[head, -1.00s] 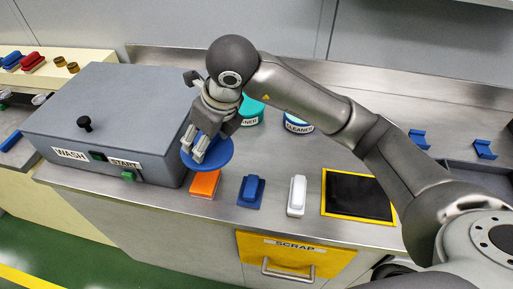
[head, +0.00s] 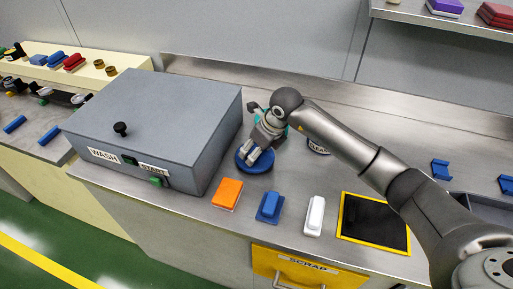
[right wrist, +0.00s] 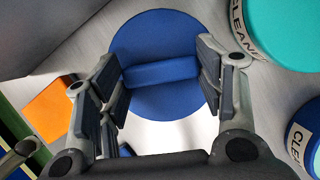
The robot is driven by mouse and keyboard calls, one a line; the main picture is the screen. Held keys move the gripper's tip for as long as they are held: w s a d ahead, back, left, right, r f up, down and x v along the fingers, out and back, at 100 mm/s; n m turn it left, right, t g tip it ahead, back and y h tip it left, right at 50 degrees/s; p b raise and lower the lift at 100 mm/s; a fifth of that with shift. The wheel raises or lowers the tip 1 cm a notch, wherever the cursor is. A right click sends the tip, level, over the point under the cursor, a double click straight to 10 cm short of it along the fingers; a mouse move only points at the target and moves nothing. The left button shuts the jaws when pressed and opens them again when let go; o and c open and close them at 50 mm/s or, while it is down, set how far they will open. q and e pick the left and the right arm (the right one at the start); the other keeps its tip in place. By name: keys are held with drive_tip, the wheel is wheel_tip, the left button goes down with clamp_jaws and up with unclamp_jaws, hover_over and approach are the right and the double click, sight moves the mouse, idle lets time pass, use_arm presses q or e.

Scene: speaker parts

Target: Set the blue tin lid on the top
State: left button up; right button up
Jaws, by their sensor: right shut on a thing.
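The blue tin lid (head: 254,166) is a flat round disc with a raised bar handle. My right gripper (head: 260,152) points down over it and is shut on the bar; in the right wrist view the fingers (right wrist: 162,80) flank the bar of the lid (right wrist: 160,105). The lid is right of the grey wash box, behind the orange brush; I cannot tell whether it touches the counter. A cleaner tin with a teal top (right wrist: 288,30) stands beside it, mostly hidden by my gripper in the head view. A second cleaner tin (head: 318,149) has a blue rim. My left gripper is not in view.
The wash box (head: 160,115) stands close on the left. An orange brush (head: 228,193), a blue brush (head: 270,206) and a white brush (head: 314,214) line the counter front, beside a black yellow-edged mat (head: 373,222). A scrap flap (head: 300,266) hangs below.

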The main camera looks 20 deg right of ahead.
drive_tip(key=shift+f, duration=0.45)
drive_tip(key=shift+f, duration=0.15)
drive_tip(key=o, duration=1)
drive_tip(key=shift+r, duration=0.25)
drive_tip(key=b+v, duration=0.1)
drive_tip(key=v, duration=1)
drive_tip(key=shift+s+d+r, duration=0.2)
drive_tip(key=shift+r, duration=0.15)
